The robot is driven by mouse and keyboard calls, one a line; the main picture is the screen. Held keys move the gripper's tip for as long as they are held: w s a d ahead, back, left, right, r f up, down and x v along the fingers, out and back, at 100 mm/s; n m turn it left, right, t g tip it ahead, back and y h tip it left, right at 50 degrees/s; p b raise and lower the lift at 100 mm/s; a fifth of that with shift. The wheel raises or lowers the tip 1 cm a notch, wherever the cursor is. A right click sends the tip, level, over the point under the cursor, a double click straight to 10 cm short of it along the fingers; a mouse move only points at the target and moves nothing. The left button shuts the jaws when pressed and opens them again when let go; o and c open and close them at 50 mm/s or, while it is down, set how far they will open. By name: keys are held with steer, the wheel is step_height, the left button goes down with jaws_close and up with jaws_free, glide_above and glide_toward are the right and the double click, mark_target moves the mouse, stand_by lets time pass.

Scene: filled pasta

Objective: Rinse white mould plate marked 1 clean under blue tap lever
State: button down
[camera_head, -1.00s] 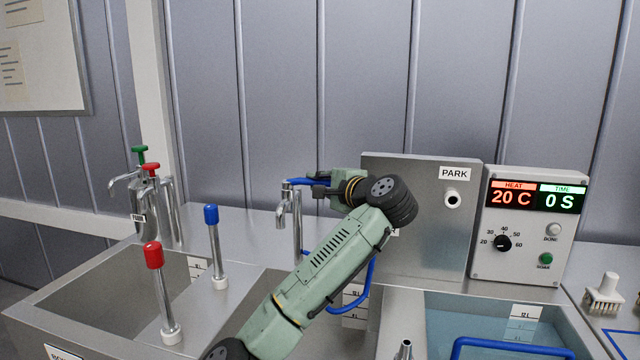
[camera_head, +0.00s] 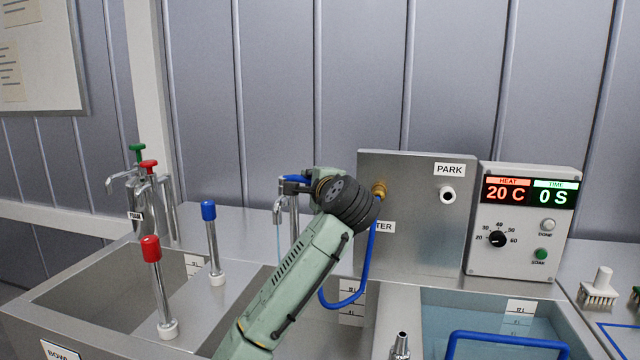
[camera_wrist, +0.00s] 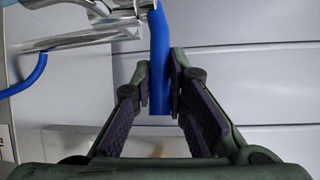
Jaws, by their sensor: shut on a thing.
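The blue tap lever (camera_wrist: 160,45) runs down between the fingers of my gripper (camera_wrist: 160,82) in the wrist view, and the fingers close on it from both sides. In the head view my gripper (camera_head: 292,186) is at the tap, partly hidden by my own arm. The metal tap spout (camera_head: 279,206) points down over the middle basin, with a thin pale stream of water (camera_head: 278,245) below it. I do not see the white mould plate marked 1 in either view.
A red-topped post (camera_head: 155,285) and a blue-topped post (camera_head: 212,240) stand by the left basin. A blue hose (camera_head: 345,300) hangs beside my arm. The PARK panel (camera_head: 400,225) and control box (camera_head: 525,250) stand right. A water bath (camera_head: 480,312) is front right.

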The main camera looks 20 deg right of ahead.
steer(key=c, duration=1.6)
jaws_free()
steer(key=shift+o, duration=0.2)
steer(key=s+r, duration=0.1)
steer(key=s, duration=1.1)
steer(key=shift+r, duration=0.3)
